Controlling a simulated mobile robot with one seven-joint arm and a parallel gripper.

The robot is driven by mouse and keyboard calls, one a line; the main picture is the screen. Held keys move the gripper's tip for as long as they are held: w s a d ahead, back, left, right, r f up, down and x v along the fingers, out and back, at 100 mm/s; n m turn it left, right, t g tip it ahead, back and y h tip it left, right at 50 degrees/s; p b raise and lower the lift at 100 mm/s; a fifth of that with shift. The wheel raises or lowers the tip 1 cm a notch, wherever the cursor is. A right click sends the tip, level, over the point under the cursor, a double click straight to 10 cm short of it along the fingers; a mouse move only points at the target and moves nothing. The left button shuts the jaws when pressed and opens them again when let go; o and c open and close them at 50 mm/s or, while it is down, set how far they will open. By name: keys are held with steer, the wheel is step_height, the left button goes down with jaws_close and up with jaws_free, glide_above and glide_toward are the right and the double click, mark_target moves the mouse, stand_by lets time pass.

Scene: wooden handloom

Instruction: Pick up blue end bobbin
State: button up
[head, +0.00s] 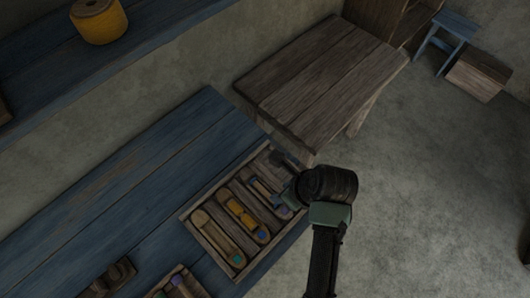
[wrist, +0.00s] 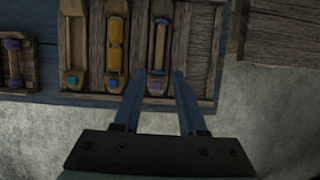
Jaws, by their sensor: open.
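The blue end bobbin (wrist: 160,45) has a pale shaft between bluish ends and lies lengthwise in a narrow wooden slot of the divided tray (wrist: 208,92). In the head view it is small and partly hard to make out beside my gripper. My gripper (wrist: 159,74) is open and empty. In the wrist view its two blue fingers reach toward the near end of that slot, one on each side of its line. In the head view my gripper is at the tray's right side; its fingertips are hard to make out there. I cannot tell the height gap.
Beside the bobbin, the tray holds a yellow-wound piece (wrist: 116,42) and a pale wooden piece (wrist: 75,38). A smaller tray with a purple-ended bobbin (wrist: 13,62) is to the left. The blue bench (head: 140,180) carries them. A brown table (head: 320,80) stands behind.

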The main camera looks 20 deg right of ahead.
glide_above(267, 194)
steer(key=s+d, duration=0.1)
steer(key=s, duration=0.1)
step_height(267, 194, down, 6)
steer(key=shift+w+f, duration=0.1)
steer(key=x, duration=0.4)
steer(key=shift+w+a+f, duration=0.2)
steer(key=shift+a+f, duration=0.05)
steer(key=shift+f, duration=0.1)
steer(key=shift+s, duration=0.15)
